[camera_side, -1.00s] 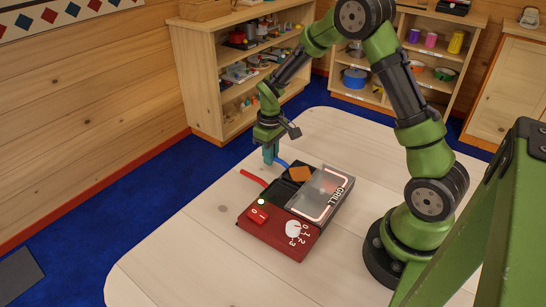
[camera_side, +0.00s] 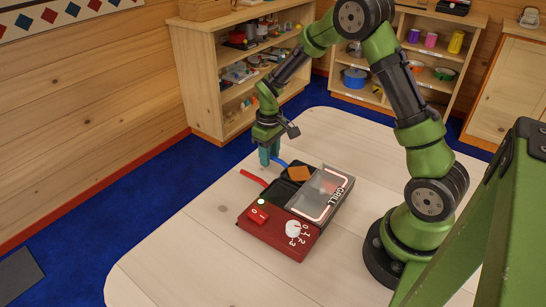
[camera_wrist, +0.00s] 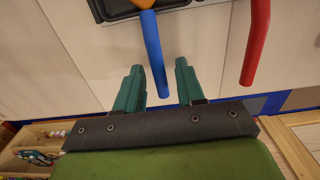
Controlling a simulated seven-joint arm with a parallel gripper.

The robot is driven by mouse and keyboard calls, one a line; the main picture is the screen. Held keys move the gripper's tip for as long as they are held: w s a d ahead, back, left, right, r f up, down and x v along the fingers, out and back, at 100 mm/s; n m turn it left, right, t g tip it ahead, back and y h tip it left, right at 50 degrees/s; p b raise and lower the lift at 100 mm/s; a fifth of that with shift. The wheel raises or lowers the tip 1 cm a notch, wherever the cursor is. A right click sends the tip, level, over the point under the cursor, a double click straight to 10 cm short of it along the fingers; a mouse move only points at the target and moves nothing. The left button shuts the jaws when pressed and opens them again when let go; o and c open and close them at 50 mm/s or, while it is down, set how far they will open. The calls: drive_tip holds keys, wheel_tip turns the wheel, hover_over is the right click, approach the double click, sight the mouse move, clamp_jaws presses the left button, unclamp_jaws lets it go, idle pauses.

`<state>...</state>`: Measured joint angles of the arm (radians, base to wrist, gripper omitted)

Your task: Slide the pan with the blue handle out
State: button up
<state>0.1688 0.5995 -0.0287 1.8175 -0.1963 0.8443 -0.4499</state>
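The blue handle (camera_side: 279,163) sticks out of the back of the red grill (camera_side: 278,238). Its dark pan (camera_side: 287,170) shows partly at the grill's back edge, with an orange-brown slice (camera_side: 300,174) on it. In the wrist view the blue handle (camera_wrist: 153,48) reaches down between my two teal fingers, with the pan's dark edge (camera_wrist: 180,6) at the top. My gripper (camera_side: 269,156) is open around the handle's end; it also shows in the wrist view (camera_wrist: 159,67). The left finger is close to the handle; I cannot tell whether they touch.
A red handle (camera_side: 254,177) sticks out beside the blue one; it shows to the right in the wrist view (camera_wrist: 257,40). The grill has a clear lid (camera_side: 318,190), a white dial (camera_side: 293,229) and a red switch (camera_side: 258,215). The pale table (camera_side: 200,235) is clear around it.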

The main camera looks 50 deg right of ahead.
drive_tip(key=shift+r, duration=2.95)
drive_tip(key=s+a+r+m+t+y, duration=0.1)
drive_tip(key=s+a+r+m+t, duration=0.1)
drive_tip(key=s+a+r, duration=0.3)
drive_tip(key=s+a+r+m+t+y, duration=0.1)
drive_tip(key=s+a+r+t, duration=0.4)
drive_tip(key=s+r, duration=0.7)
drive_tip(key=shift+s+a+r+m, duration=0.15)
drive_tip(key=shift+s+a+m, duration=0.45)
drive_tip(key=shift+a, duration=0.1)
drive_tip(key=shift+w, duration=0.1)
